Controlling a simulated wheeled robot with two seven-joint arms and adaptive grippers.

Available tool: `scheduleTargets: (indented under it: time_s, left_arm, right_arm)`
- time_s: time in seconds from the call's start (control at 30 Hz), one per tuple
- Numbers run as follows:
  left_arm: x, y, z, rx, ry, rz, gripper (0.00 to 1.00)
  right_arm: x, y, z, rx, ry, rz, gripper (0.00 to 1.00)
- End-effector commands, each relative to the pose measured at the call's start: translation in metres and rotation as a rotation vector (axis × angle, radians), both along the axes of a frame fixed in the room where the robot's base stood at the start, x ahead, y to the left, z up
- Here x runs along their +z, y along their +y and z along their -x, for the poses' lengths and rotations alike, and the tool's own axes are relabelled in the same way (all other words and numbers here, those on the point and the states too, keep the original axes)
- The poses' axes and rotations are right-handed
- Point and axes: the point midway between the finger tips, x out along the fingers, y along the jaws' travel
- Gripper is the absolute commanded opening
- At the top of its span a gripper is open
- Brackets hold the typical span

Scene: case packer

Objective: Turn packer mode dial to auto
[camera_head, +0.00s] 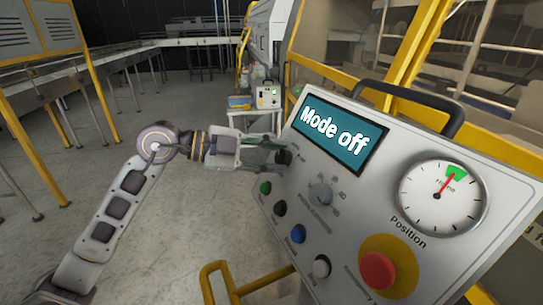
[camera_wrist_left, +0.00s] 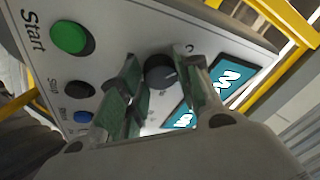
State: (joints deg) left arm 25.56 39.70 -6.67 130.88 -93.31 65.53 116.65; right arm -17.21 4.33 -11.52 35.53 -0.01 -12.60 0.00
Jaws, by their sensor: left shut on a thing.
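The packer control panel (camera_head: 345,228) is a light grey box that fills the right of the head view. Its teal screen (camera_head: 338,138) reads "Mode off". The mode dial (camera_head: 284,157) is a small black knob at the panel's left edge, below the screen's left end. My left gripper (camera_head: 272,153) reaches in from the left and is shut on this dial. In the left wrist view the dial (camera_wrist_left: 160,72) shows between the two green-padded fingers (camera_wrist_left: 155,78). The dial's markings are too small or covered to read. My right gripper is not in view.
A red emergency button (camera_head: 377,270) sits under a round gauge (camera_head: 441,197). A yellow rail (camera_head: 215,278) stands in front.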

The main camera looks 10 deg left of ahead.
Motion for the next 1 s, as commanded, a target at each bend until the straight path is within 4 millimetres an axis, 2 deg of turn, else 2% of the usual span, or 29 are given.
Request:
scheduleTargets:
  time_s: [0.37, 1.0]
  left_arm:
    - [0.001, 0.001, -0.002, -0.084, -0.114, -0.093, 0.10]
    - [0.005, 0.000, -0.004, -0.328, -0.447, -0.353, 0.10]
  right_arm:
    - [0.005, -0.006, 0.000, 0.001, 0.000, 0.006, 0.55]
    - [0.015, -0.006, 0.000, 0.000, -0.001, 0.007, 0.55]
